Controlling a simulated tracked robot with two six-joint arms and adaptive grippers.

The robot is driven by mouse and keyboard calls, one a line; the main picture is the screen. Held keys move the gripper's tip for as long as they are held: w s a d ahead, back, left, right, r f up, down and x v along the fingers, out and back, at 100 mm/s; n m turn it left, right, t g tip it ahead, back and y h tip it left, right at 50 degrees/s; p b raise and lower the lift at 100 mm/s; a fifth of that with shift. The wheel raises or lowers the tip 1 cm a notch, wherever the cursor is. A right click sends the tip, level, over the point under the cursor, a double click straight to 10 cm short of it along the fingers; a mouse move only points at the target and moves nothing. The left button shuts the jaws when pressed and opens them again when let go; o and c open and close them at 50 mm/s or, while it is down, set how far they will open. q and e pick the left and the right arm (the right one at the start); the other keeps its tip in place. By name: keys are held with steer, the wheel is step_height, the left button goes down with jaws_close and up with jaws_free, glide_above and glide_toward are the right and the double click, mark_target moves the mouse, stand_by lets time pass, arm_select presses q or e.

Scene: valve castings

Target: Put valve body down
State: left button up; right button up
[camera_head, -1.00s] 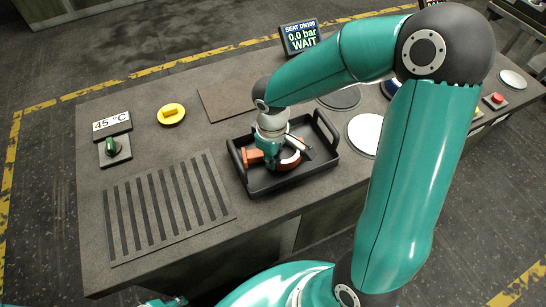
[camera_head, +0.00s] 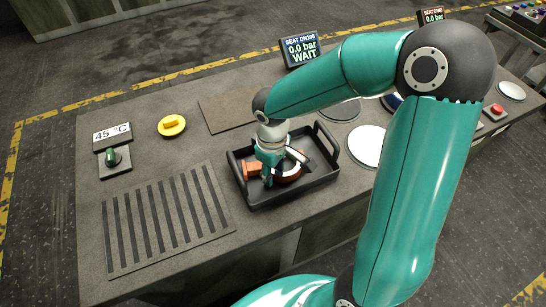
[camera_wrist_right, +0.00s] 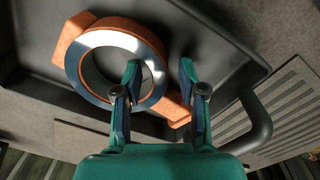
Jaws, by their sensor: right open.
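The valve body (camera_head: 288,174), an orange casting with a bright machined ring, lies in the black tray (camera_head: 295,197). In the right wrist view the valve body (camera_wrist_right: 118,40) shows its ring face and open bore, with orange ends sticking out. My right gripper (camera_head: 268,177) points down over the tray at the casting. In the wrist view my right gripper (camera_wrist_right: 160,72) is open, one finger over the bore and the other outside the ring, with the ring wall between them. Whether the fingers touch it I cannot tell. My left gripper is not in view.
The tray has raised walls and handles at its ends. A slotted grate (camera_head: 165,218) lies left of it, with a yellow knob (camera_head: 171,125) and a green-knob box (camera_head: 114,161) behind. A pressure display (camera_head: 301,50) reading WAIT stands at the back. A pale disc (camera_head: 366,146) lies to the right.

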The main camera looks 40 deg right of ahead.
step_height(320, 180, up, 12)
steer(key=shift+f, duration=0.2)
steer(key=shift+a, duration=0.1)
stand_by(0.7)
